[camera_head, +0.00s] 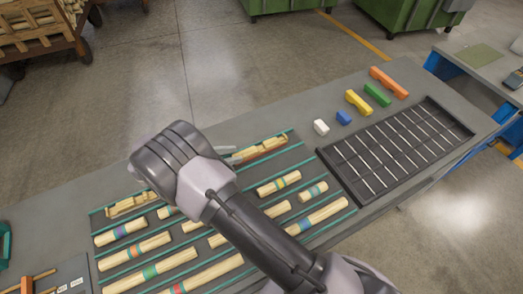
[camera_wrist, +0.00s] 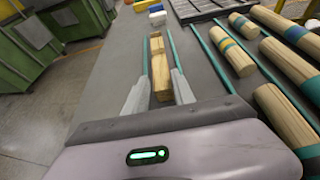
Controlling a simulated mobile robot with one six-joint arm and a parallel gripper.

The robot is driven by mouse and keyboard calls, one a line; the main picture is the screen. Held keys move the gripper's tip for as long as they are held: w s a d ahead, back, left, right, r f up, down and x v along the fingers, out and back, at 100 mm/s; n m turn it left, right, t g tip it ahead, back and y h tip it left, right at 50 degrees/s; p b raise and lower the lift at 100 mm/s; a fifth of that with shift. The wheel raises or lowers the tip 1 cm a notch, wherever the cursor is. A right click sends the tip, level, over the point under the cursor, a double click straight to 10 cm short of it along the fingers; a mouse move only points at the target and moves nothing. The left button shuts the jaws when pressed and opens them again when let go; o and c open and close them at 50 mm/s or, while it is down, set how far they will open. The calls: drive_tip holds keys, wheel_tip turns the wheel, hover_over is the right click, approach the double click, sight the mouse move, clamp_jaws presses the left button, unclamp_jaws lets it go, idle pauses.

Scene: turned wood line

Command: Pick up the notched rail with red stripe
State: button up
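A notched light-wood rail (camera_head: 262,149) lies in the far row of the board in the head view, close to my gripper (camera_head: 231,152). A small reddish mark shows at its near end, too small to be sure it is a stripe. In the wrist view the notched rail (camera_wrist: 159,68) lies lengthwise between the two fingers of my gripper (camera_wrist: 159,82). The fingers are apart, one on each side of it, and do not appear closed on it. A second notched rail (camera_head: 131,204) lies at the left end of the same row, with no red visible.
Several striped round dowels (camera_head: 144,246) lie in rows between teal dividers (camera_head: 306,236). A black slotted tray (camera_head: 342,170) stands to the right. Coloured blocks (camera_head: 358,102) sit along the far side. Bare grey table (camera_head: 285,117) lies beyond the rails.

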sight(251, 151)
drive_tip(key=b+x, duration=0.1)
drive_tip(key=x, duration=0.4)
drive_tip(key=b+x, duration=0.1)
drive_tip(key=x, duration=0.2)
drive_tip(key=shift+d+r+b, duration=0.25)
drive_tip(key=shift+d+b, duration=0.05)
drive_tip(key=shift+d, duration=0.05)
clamp_jaws()
